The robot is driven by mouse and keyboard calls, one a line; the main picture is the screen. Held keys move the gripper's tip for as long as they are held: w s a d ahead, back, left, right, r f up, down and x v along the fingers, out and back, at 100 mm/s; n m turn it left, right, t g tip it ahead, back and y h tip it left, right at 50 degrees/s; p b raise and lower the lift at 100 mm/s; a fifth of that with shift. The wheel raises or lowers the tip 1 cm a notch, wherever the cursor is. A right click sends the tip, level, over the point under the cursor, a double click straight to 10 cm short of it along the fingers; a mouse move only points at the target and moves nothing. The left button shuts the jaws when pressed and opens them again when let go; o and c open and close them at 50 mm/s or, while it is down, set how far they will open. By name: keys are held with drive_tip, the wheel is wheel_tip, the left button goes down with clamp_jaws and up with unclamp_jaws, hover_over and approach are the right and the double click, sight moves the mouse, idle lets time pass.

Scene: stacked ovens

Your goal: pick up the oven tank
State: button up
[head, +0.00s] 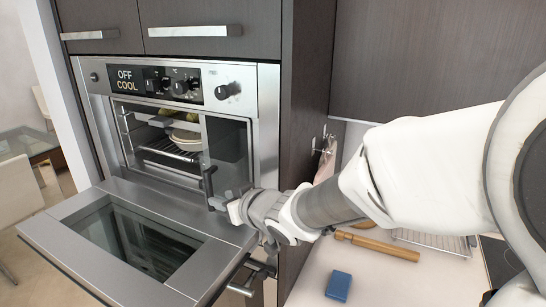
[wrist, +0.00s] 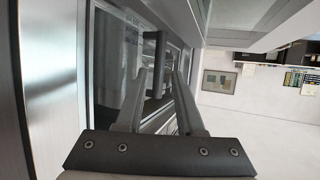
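The oven (head: 180,115) has its door folded down. A dark grey box-shaped part (head: 229,143), which looks like the oven tank, sits at the right side of the oven opening. My gripper (head: 210,188) is above the right part of the lowered door, just in front of and below that part. In the wrist view my gripper (wrist: 158,62) has its fingers apart, pointing at the oven front. A dark upright piece (wrist: 159,62) shows in the gap between them; I cannot tell whether it is the tank. No grasp is visible.
The lowered oven door (head: 140,232) juts out below my gripper. A plate (head: 186,139) with a wire rack (head: 170,154) is inside the oven. To the right, the counter holds a blue block (head: 339,286) and a wooden rolling pin (head: 378,245).

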drive_tip(key=x, duration=0.6)
drive_tip(key=shift+f, duration=0.25)
clamp_jaws()
idle(1.3)
